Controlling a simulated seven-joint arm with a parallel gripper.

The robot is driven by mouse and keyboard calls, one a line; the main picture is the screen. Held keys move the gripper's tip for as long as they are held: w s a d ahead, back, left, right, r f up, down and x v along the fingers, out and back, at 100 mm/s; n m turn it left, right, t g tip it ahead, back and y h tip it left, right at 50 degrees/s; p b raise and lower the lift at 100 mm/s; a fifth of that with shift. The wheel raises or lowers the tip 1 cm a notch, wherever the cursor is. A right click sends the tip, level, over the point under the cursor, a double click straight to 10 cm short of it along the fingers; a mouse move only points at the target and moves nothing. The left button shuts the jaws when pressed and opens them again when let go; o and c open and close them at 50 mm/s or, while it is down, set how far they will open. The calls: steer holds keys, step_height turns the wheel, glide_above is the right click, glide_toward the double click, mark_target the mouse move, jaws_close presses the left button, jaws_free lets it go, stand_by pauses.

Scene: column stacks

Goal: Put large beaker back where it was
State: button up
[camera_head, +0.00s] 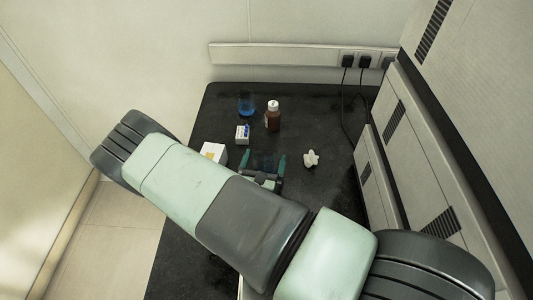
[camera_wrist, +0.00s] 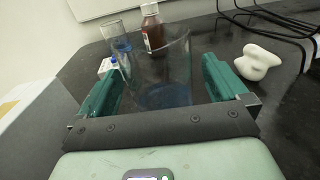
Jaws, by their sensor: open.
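The large beaker (camera_wrist: 163,72) is clear glass with some blue at its bottom, and it fills the space between my fingers in the wrist view. My gripper (camera_wrist: 160,82) is open, with one green finger on each side of the beaker. I cannot tell whether either finger touches the glass. In the head view my gripper (camera_head: 264,161) is low over the dark worktop, partly hidden by my arm, and the beaker is hard to make out there. A smaller-looking beaker with blue liquid (camera_head: 246,104) stands farther back; it also shows in the wrist view (camera_wrist: 121,44).
A brown bottle (camera_head: 272,118) with a white cap stands behind my gripper. A small white-and-blue box (camera_head: 242,134) and a white box (camera_head: 212,152) are to the left. A white lumpy object (camera_head: 311,158) lies right, near black cables (camera_head: 346,110). The worktop's (camera_head: 320,200) front right is bare.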

mark_target(263, 166)
steer(key=shift+s+a, duration=0.2)
steer(key=shift+s, duration=0.95)
steer(key=shift+s+a, duration=0.15)
steer(key=shift+s, duration=0.95)
